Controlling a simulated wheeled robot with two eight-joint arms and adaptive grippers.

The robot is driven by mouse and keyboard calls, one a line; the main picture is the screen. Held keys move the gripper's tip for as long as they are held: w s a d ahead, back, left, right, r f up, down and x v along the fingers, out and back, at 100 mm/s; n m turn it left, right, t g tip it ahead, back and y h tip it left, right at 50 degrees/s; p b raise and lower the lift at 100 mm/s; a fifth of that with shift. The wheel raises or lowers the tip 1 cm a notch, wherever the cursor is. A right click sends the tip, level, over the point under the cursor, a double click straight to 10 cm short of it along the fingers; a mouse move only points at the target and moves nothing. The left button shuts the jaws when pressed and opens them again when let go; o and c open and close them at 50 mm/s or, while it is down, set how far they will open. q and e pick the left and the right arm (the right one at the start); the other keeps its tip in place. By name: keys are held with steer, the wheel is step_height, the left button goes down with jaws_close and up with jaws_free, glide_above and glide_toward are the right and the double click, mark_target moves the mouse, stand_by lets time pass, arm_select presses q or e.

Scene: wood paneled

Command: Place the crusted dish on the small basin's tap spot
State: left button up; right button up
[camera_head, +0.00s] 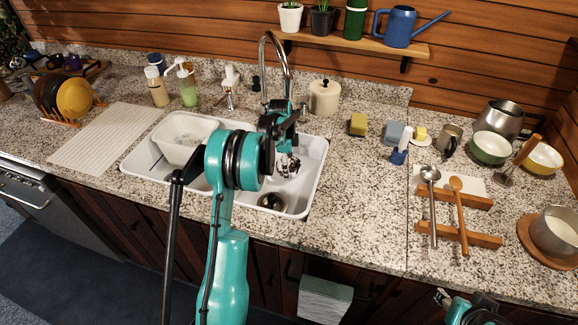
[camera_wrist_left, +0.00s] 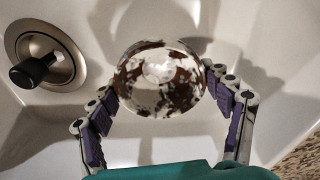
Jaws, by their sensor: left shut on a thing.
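In the head view my left gripper (camera_head: 287,160) is over the right part of the white sink (camera_head: 312,165), below the tap (camera_head: 275,45), and the dish is mostly hidden by the arm. A drain with a black-handled stopper (camera_wrist_left: 38,68) lies left of the dish in the wrist view. Part of my right arm shows at the bottom right; its fingers are not clear.
A white tub (camera_head: 183,130) stands in the sink's left part. Soap bottles (camera_head: 187,83) and a lidded crock (camera_head: 324,97) stand behind the sink. Sponges (camera_head: 358,124), a brush (camera_head: 400,145) and bowls (camera_head: 490,147) are to the right.

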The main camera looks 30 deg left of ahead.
arm_select(q)
steer(key=shift+f, duration=0.35)
arm_select(e)
steer(key=shift+f, duration=0.25)
arm_select(q)
steer(key=o, duration=1.3)
steer(key=shift+c, duration=0.2)
steer(key=shift+a+r, duration=0.1)
steer(key=r, duration=0.5)
steer(key=a+r, duration=0.1)
steer(key=r, duration=0.1)
steer(key=shift+s+r, duration=0.25)
steer(key=shift+r, duration=0.1)
arm_select(e)
steer(key=shift+a+r, duration=0.1)
steer(key=shift+a, duration=0.25)
arm_select(q)
steer(key=shift+r, duration=0.1)
arm_select(e)
steer(key=shift+r, duration=0.15)
